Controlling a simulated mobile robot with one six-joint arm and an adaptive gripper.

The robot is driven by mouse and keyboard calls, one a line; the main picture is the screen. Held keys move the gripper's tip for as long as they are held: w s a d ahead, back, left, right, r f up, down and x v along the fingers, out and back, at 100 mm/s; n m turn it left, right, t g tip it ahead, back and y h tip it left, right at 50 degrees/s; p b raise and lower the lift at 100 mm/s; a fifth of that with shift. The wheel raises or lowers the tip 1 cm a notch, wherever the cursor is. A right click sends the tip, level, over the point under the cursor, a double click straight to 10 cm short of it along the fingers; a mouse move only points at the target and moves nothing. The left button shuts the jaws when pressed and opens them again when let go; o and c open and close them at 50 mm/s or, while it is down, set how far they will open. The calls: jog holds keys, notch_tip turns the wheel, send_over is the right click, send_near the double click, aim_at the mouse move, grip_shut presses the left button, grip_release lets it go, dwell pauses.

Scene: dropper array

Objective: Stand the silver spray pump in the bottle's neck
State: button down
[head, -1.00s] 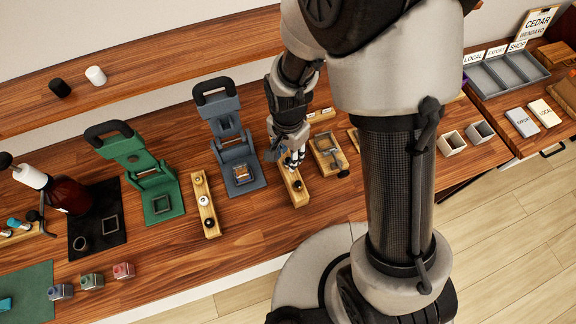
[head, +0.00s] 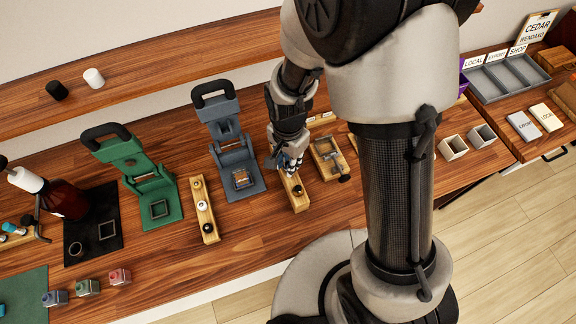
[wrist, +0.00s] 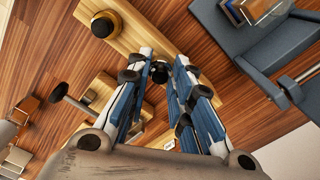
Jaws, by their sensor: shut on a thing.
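A small square bottle with amber contents (head: 242,179) stands in the base of the blue-grey press, left of my gripper. Its glass also shows at the wrist view's top edge (wrist: 262,9).
A black-topped cap with a gold base (wrist: 103,25) stands on the same rack. The tall blue-grey press (head: 227,130) is close on the left, and a wooden tray with a metal clamp (head: 328,158) is close on the right. A second rack (head: 204,210) and a green press (head: 140,165) stand further left.

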jog(key=shift+r+p, duration=2.85)
jog(key=shift+r, duration=0.8)
